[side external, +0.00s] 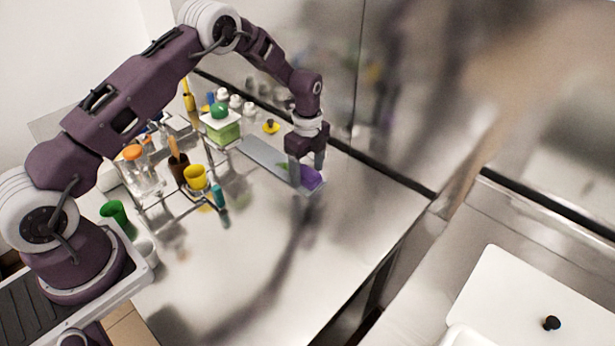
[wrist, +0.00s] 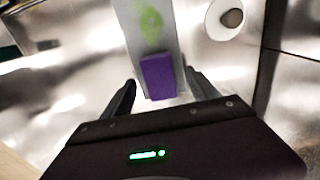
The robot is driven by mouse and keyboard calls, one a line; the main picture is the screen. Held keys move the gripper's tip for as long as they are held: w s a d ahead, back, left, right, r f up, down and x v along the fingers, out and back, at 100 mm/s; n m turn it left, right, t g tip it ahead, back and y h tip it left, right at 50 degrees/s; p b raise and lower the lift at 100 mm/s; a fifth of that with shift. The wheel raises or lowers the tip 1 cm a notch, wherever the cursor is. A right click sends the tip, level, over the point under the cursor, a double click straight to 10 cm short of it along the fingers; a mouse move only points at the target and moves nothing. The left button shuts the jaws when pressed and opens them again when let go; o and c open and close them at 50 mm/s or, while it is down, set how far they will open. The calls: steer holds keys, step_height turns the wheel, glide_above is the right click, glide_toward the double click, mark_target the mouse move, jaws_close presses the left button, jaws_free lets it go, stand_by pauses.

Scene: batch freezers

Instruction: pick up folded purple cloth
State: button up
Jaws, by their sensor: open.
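The folded purple cloth (side external: 312,178) is a small purple block at the near right end of a long grey tray (side external: 258,157) on the steel worktop. In the wrist view the purple cloth (wrist: 158,76) lies just beyond my fingertips, roughly centred between them. My gripper (side external: 306,170) is open and points down over that end of the tray. In the wrist view my gripper (wrist: 160,80) shows its two dark fingers apart, with nothing held. One finger partly hides the cloth in the side view. I cannot tell the exact height of the fingertips above it.
A green mark (wrist: 150,25) shows on the tray beyond the cloth. A yellow item (side external: 270,127) stands behind the tray. A green box (side external: 221,130), a yellow cup (side external: 196,177) and a green cup (side external: 114,212) stand to the left. The worktop in front is clear.

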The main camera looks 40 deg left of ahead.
mark_target(307, 173)
steer(key=c, duration=1.5)
steer(key=shift+o, duration=0.2)
step_height(307, 173, up, 10)
